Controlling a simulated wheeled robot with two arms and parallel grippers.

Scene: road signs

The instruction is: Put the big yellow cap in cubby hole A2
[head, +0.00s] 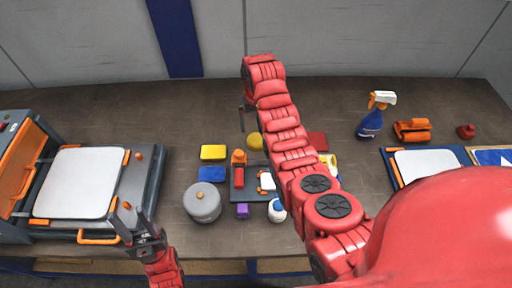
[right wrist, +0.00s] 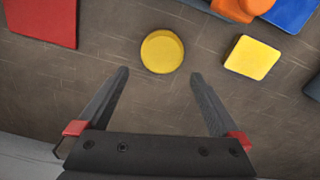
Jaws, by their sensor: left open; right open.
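The big yellow cap (head: 254,141) lies on the table near the middle, beside my right arm in the head view. In the right wrist view the round yellow cap (right wrist: 162,51) lies just beyond the fingertips, roughly centred between them. My right gripper (right wrist: 160,75) is open and empty; in the head view it (head: 244,116) is at the far end of the arm, behind the cap. My left gripper (head: 131,221) is open and empty at the table's front left. No cubby hole marked A2 can be made out.
A yellow block (right wrist: 252,58) and a red square (right wrist: 42,22) flank the cap. A grey pot (head: 202,204), a blue block (head: 212,174) and a purple block (head: 242,211) lie nearer. A spray bottle (head: 371,118) stands at the back right. The back left table is clear.

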